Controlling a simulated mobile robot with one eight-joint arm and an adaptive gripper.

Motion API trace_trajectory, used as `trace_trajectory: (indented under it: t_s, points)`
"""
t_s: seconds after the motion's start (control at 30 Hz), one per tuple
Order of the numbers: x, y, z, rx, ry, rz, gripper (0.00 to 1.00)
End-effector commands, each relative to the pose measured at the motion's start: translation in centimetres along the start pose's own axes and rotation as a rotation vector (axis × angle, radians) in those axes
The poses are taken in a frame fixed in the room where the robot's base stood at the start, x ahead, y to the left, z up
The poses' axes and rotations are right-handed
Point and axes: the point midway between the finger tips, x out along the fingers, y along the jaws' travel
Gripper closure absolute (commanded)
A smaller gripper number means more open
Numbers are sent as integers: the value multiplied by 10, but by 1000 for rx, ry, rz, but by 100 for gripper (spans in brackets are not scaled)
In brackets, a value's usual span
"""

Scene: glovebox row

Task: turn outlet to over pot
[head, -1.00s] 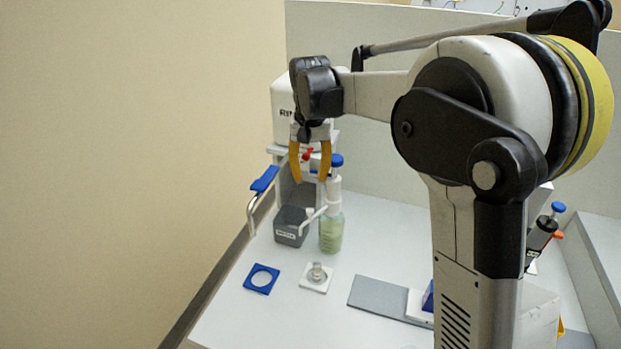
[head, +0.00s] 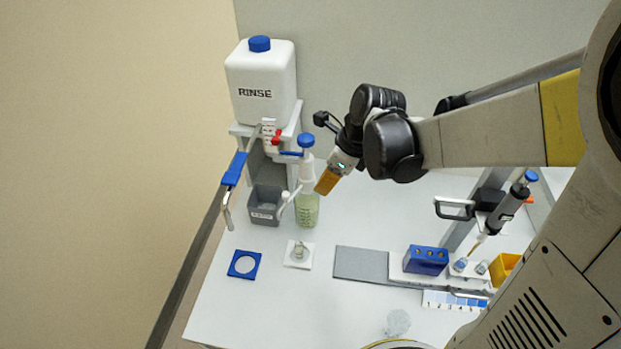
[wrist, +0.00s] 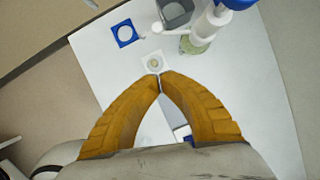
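The white RINSE tank (head: 262,85) stands on a raised stand at the back left. Its metal outlet tube (head: 227,212) with a blue sleeve (head: 234,169) swings out to the left, its end left of the grey bin. A small clear pot (head: 299,250) stands on a white square pad (head: 291,264); the outlet's end is not above it. A red tap lever (head: 276,137) sits by the tank's base. My gripper (head: 325,186) is right of the pump bottle, clear of the outlet. In the wrist view its orange fingertips (wrist: 158,78) meet with nothing visible between them.
The blue-topped pump bottle (head: 307,208) and grey bin (head: 265,204) stand close below the tank. A blue square with a round centre (head: 244,265) lies at front left. A blue block (head: 426,260) and pipette (head: 507,208) are at right. The middle table is mostly clear.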

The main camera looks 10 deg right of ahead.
Motion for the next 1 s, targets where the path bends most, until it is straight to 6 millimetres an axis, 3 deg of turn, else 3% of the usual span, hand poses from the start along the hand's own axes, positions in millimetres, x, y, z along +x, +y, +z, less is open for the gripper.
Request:
trace_trajectory:
  t_s: [0.47,0.7,1.0]
  points:
    - [97,0,1,-6,2,1,100]
    - [106,0,31,-7,2,0,100]
    - [107,0,37,-5,2,0,100]
